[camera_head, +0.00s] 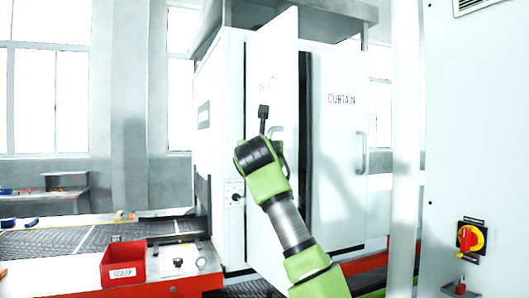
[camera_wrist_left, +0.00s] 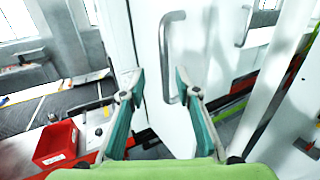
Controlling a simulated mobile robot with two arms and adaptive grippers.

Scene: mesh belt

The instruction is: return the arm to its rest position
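My left arm rises from the bottom centre of the head view, with its gripper (camera_head: 263,115) in front of a white cabinet door (camera_head: 270,60). In the left wrist view the gripper (camera_wrist_left: 157,84) is open, its two green fingers spread with nothing held between them. The door's handle (camera_wrist_left: 163,50) appears ahead of the fingers, near the right fingertip; I cannot tell whether they touch. The handle also shows in the head view (camera_head: 281,136), partly hidden by my wrist. The door stands ajar, with a dark gap on its right. My right gripper is not in view.
A second door marked CURTAIN (camera_head: 340,130) has its own handle (camera_head: 365,152). A red SCRAP bin (camera_head: 122,264) and a mesh belt (camera_head: 60,242) are at the left. A white post (camera_head: 404,130) and a panel with a red-yellow switch (camera_head: 470,238) stand close at the right.

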